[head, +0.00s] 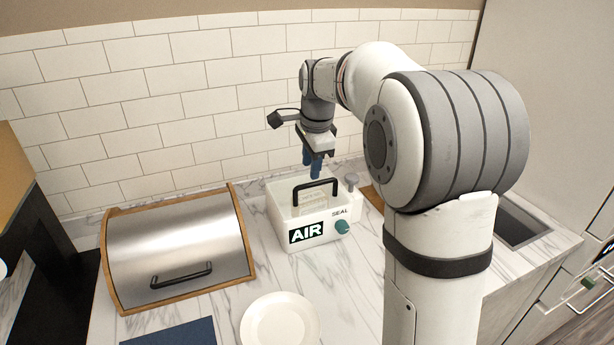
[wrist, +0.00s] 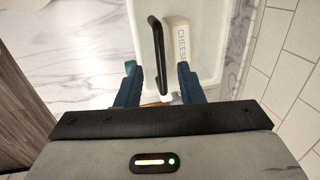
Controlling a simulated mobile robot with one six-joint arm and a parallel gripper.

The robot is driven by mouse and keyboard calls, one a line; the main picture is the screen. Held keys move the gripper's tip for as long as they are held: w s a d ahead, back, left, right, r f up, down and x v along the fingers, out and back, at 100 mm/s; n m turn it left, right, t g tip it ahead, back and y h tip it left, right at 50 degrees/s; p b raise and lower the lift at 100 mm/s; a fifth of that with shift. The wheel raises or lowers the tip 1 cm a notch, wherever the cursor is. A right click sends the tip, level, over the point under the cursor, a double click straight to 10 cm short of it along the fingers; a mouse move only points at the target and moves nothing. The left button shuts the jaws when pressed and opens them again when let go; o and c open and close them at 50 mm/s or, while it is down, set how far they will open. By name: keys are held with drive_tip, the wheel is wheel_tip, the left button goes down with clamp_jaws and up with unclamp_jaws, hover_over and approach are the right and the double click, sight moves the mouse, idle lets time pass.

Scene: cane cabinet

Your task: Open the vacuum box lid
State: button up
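The vacuum box (head: 280,222) is white, with an AIR label, the word SEAL and a teal knob (head: 342,226) on its front. A black bar handle (head: 316,183) stands over its top. The lid looks clear, so its edges are hard to make out. A pale block marked CHEESE (wrist: 181,45) shows inside in the wrist view. My gripper (head: 312,166) points down above the back of the box, with blue fingers. In the wrist view its fingers (wrist: 159,84) are apart, with the handle (wrist: 159,55) running between them in the picture. It appears empty; contact with the handle cannot be told.
A steel bread box (head: 180,250) with a wooden frame stands left of the vacuum box. A white plate (head: 280,322) and a dark blue mat (head: 175,335) lie in front. A small knobbed post (head: 351,183) rises at the box's right. The tiled wall (head: 200,90) is close behind.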

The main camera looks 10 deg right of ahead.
sight(308, 184)
drive_tip(key=f, duration=0.2)
drive_tip(key=w+f, duration=0.1)
drive_tip(key=f, duration=0.2)
drive_tip(key=shift+a, duration=0.1)
clamp_jaws()
idle(0.5)
